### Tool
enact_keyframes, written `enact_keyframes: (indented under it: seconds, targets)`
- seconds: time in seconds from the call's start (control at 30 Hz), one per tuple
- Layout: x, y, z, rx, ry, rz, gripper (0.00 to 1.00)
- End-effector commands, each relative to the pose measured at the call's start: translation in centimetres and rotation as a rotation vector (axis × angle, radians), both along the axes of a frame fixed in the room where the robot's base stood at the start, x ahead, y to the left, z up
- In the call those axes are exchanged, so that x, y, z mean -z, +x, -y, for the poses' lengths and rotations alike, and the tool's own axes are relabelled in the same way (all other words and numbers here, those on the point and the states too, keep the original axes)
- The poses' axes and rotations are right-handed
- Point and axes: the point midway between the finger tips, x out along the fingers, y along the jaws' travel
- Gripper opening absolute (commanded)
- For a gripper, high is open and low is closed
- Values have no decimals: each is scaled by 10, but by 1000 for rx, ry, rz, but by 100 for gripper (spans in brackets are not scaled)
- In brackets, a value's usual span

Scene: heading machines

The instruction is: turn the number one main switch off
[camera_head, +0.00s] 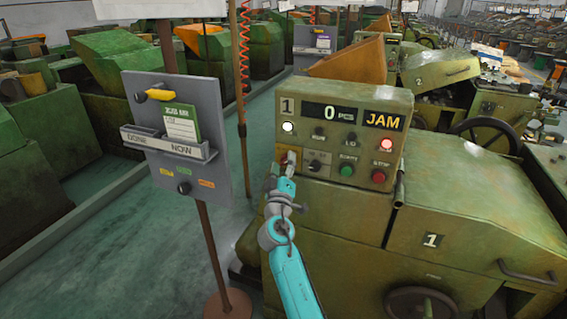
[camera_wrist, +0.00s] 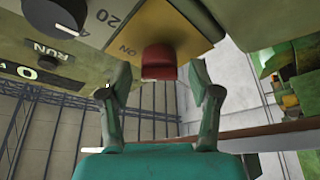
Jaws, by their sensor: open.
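The number one machine's green control panel (camera_head: 341,110) has a lit JAM sign and a counter reading 0. Its main switch is a red knob (camera_wrist: 159,62) on a yellow plate (camera_wrist: 184,22), with ON lettered beside it. In the head view the plate (camera_head: 290,156) is at the panel's lower left, largely behind my gripper (camera_head: 283,182). My gripper is open in the wrist view (camera_wrist: 160,78), one finger on each side of the knob with gaps visible. I cannot tell how deep the fingertips reach along the knob.
A black knob (camera_wrist: 57,14) and a RUN label sit beside the plate in the wrist view. A green button (camera_head: 346,170) and a red button (camera_head: 378,176) are on the panel's lower right. A grey card board (camera_head: 213,165) on a post stands left of my arm.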

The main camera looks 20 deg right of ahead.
Motion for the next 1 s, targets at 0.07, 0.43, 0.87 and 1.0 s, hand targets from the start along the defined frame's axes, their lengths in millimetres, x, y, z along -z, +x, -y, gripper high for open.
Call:
enact_keyframes:
  seconds: [0.07,0.43,0.87,1.0]
  targets:
    - [-1,4,2,0,0,0,62]
    - [-2,7,2,0,0,0,55]
    - [-2,7,2,-1,-6,-5,2]
    - [-2,7,2,0,-28,-21,2]
